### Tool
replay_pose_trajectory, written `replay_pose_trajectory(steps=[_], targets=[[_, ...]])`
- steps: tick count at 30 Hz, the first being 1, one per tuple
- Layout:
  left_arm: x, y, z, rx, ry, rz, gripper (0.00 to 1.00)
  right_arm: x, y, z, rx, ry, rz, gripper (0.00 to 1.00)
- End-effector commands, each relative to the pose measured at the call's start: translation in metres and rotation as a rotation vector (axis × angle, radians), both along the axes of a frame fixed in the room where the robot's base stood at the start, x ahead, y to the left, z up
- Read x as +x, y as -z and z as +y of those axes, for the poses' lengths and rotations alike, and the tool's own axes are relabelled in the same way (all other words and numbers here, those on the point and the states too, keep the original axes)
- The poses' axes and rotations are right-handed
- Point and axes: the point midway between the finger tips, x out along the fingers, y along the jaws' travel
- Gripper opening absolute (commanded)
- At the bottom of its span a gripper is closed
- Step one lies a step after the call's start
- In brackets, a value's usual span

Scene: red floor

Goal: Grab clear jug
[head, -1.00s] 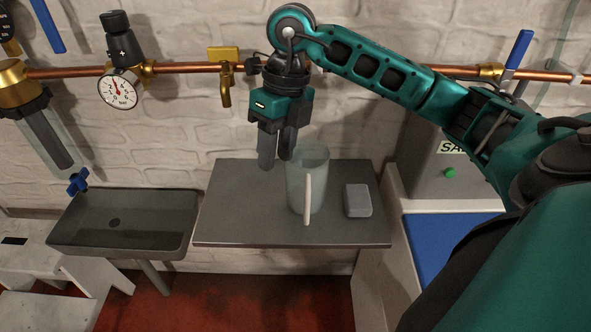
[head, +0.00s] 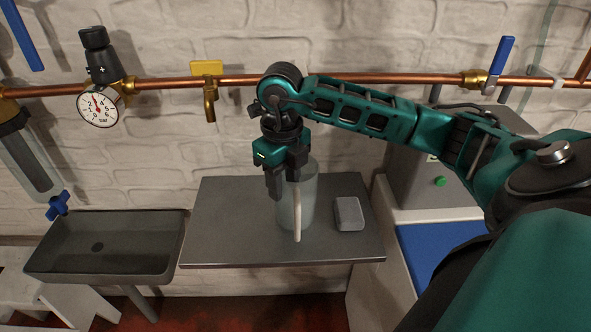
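The clear jug (head: 306,205) stands upright on a grey metal shelf (head: 225,235), with its pale handle facing me. My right gripper (head: 282,188) points down at the jug's upper left. One finger shows in front of the jug's left side and the other overlaps its rim area. I cannot tell whether the fingers touch the jug or straddle its wall, or how far apart they are. My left gripper is not in view.
A small grey block (head: 348,213) lies on the shelf right of the jug. A dark sink (head: 100,248) is at the left. A copper pipe (head: 370,79) with a gauge (head: 98,106) and valves runs along the brick wall. The shelf's left part is clear.

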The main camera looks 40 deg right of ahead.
Motion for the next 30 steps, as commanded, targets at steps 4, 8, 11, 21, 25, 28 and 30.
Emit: replay_pose_trajectory(steps=[4,8,11,21,25,28,30], targets=[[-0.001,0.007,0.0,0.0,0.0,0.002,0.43,0.0,0.026,0.0,0.001,-0.001,0.003,0.39],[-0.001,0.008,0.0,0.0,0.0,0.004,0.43,0.0,0.032,0.0,0.001,-0.002,0.001,0.39],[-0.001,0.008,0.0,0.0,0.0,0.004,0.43,0.0,0.031,0.0,0.001,-0.002,0.0,0.39],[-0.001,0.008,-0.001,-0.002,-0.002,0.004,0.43,0.0,0.031,0.0,0.001,-0.001,0.0,0.11],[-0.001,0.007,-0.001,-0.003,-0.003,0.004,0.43,0.0,0.031,0.0,0.001,-0.001,0.001,0.0],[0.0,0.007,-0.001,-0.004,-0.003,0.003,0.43,0.0,0.031,0.0,0.001,-0.001,0.0,0.0],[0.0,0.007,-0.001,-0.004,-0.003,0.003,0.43,0.0,0.031,0.0,0.001,-0.001,0.001,0.0]])
